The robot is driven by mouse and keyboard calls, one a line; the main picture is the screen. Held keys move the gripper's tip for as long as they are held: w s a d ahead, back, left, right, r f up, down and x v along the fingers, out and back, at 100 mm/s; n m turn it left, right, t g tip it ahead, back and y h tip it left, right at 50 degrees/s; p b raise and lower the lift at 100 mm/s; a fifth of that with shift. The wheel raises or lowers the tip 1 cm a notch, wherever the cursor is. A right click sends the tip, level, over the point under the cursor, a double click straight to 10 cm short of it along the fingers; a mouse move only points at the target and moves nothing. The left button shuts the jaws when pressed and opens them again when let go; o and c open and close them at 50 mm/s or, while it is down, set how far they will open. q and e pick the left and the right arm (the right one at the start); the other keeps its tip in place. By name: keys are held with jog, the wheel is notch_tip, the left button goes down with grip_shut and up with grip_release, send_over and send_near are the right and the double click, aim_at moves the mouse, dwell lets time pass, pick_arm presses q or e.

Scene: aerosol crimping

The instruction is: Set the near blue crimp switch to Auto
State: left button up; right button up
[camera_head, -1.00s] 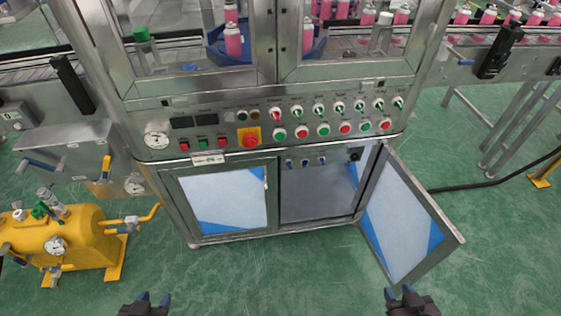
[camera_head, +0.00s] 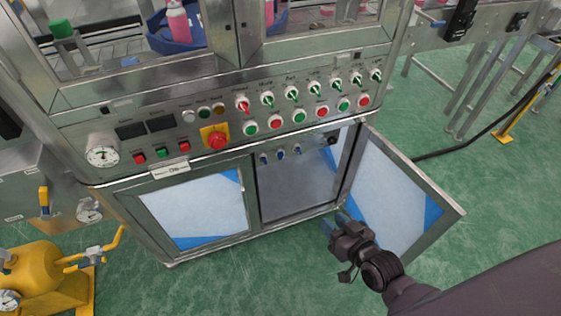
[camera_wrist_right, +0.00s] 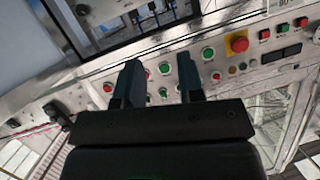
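Three small blue switches (camera_head: 281,154) sit in a row at the top of the open cabinet compartment (camera_head: 290,190), below the button panel. They also show near the top of the right wrist view (camera_wrist_right: 152,14). I cannot tell which is the near one, nor read their labels or settings. My right gripper (camera_head: 335,220) is in front of the cabinet, below the switches and clear of them, close to the open door. In the right wrist view its two fingers (camera_wrist_right: 158,78) are apart with nothing between them. My left gripper is out of view.
The open cabinet door (camera_head: 395,205) swings out to the right of the compartment. A closed door (camera_head: 195,207) is on the left. The control panel above has a red emergency button (camera_head: 215,137). A yellow tank (camera_head: 35,270) stands lower left. Green floor is clear in front.

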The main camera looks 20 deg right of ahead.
jog(key=w+f+m+t+b, duration=0.35)
jog(key=w+f+b, duration=0.5)
jog(key=w, duration=0.65)
jog(key=m+h+b, duration=0.2)
jog(key=m+b, duration=0.1)
jog(key=m, duration=0.1)
send_near(282, 158)
jog(key=shift+m+t, duration=0.25)
jog(key=shift+m, duration=0.3)
jog(key=w+b, duration=0.1)
jog(key=w, duration=0.1)
jog(key=w+b, duration=0.1)
jog(key=w, duration=0.2)
jog(key=w+b, duration=0.1)
jog(key=w, duration=0.2)
jog(key=shift+w+a+f, duration=0.2)
jog(key=shift+f, duration=0.1)
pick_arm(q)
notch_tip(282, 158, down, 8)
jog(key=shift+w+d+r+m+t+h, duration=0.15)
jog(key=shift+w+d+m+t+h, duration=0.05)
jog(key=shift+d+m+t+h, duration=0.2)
pick_arm(e)
jog(key=shift+w+r, duration=0.1)
jog(key=shift+w, duration=0.05)
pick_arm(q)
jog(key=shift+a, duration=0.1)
pick_arm(e)
grip_shut()
